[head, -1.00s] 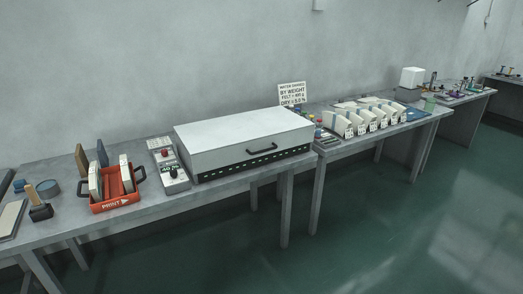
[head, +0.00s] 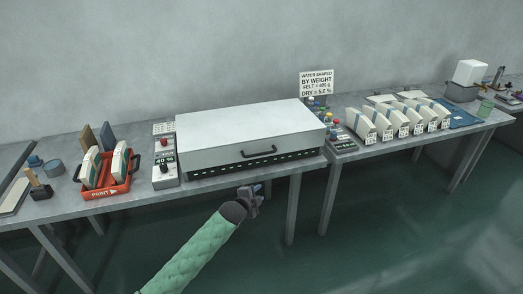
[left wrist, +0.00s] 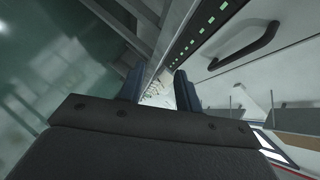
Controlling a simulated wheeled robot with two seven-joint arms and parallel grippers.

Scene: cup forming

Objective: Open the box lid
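The box (head: 195,154) is a wide white case with a flat lid (head: 240,124), which is shut. A dark bar handle (head: 273,152) is on its front face; the handle also shows at the upper right of the left wrist view (left wrist: 245,48). My left gripper (head: 254,190) is in front of the table, below and left of the handle and apart from it. In the left wrist view its two fingers (left wrist: 158,88) stand apart with nothing between them. My right gripper is in neither view.
A control panel (head: 165,168) stands left of the box, and a red PRINT tray (head: 107,190) is farther left. Another button panel (head: 342,141) and a sign (head: 317,83) are right of it. Several white blocks (head: 405,121) line the right table. Floor in front is clear.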

